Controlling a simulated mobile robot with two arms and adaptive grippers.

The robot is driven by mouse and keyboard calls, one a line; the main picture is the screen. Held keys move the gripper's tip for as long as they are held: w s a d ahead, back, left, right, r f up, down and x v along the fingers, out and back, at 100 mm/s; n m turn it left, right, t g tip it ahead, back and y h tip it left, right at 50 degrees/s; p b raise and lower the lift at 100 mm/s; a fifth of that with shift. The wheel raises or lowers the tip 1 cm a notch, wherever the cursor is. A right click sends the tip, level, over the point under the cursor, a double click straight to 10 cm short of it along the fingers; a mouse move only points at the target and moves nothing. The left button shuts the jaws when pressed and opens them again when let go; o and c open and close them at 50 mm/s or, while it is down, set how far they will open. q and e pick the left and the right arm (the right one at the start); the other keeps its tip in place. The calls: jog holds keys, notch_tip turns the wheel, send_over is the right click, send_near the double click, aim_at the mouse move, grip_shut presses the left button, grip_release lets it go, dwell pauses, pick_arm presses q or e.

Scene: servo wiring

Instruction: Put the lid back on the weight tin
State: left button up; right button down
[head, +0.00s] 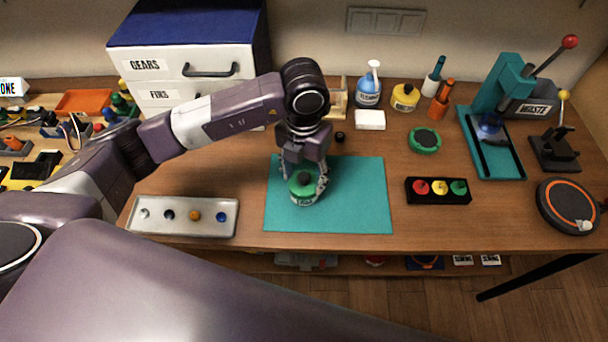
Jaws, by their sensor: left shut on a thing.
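My left gripper (304,185) points down over the teal mat, with its fingers on either side of a round green lid (302,190). It is shut on the lid. Lid and tin look lined up from above; I cannot tell whether the lid touches the rim or is seated. The fingers hide the tin's sides. My right gripper is not in view.
The teal mat (360,200) is clear to the right. A tray of small balls (182,228) lies left, a black block with coloured knobs (437,203) right. A drawer cabinet (190,60) stands back left.

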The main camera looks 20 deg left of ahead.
pick_arm(q)
jog(key=o, duration=1.8)
jog(key=shift+c, duration=0.2)
jog(key=shift+r, duration=0.15)
jog(key=shift+r+p, duration=1.95)
jog(key=shift+r, duration=1.45)
grip_shut()
jog(key=shift+f, duration=0.3)
